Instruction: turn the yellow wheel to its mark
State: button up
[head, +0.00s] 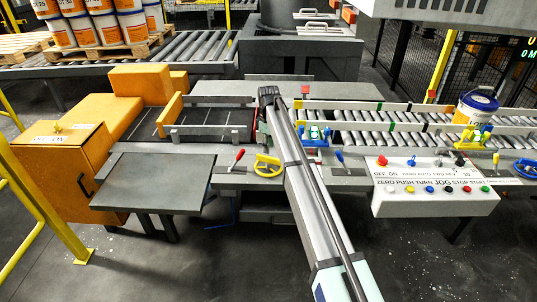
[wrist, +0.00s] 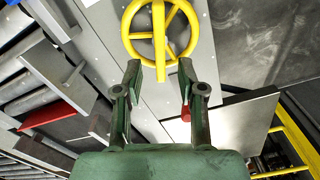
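A yellow wheel (head: 267,165) with spokes sits on the grey front ledge, left of my arm in the head view. In the wrist view a yellow wheel (wrist: 128,35) is at the top, just beyond my fingertips. A yellow bar (wrist: 160,68) extends from it toward the gap between the fingers. My gripper (wrist: 158,66) is open, its two dark fingers apart on either side of that bar with space showing. I cannot make out the gripper in the head view. I cannot make out the wheel's mark.
A white control panel (head: 434,187) and a grey side table (head: 152,182) flank the area.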

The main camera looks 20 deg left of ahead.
aim_at(269, 157)
notch_tip(269, 157, up, 6)
jog(key=shift+f, duration=0.15)
dwell(0.5)
jog(key=s+d+f+m, duration=0.45)
jog(key=d+f, duration=0.35)
jog(key=d, duration=0.5)
jog(key=s+d+f+m, duration=0.3)
jog(key=s+d+f, duration=0.4)
jog(key=d, duration=0.5)
jog(key=s+d+f+m, duration=0.45)
jog(key=d+f, duration=0.45)
jog(key=d, duration=0.4)
jog(key=s+d+f+m, duration=0.3)
jog(key=s+d, duration=0.3)
jog(key=s, duration=0.2)
jog(key=s+d+f+m, duration=0.2)
jog(key=s+d+m, duration=0.1)
jog(key=s+d, duration=0.5)
jog(key=s+f+g, duration=0.3)
jog(key=s+f, duration=0.6)
jog(key=s, duration=0.6)
jog(key=s+f+g, duration=0.3)
jog(key=s+f, duration=0.7)
jog(key=s, duration=0.4)
jog(key=shift+s+a+g, duration=0.4)
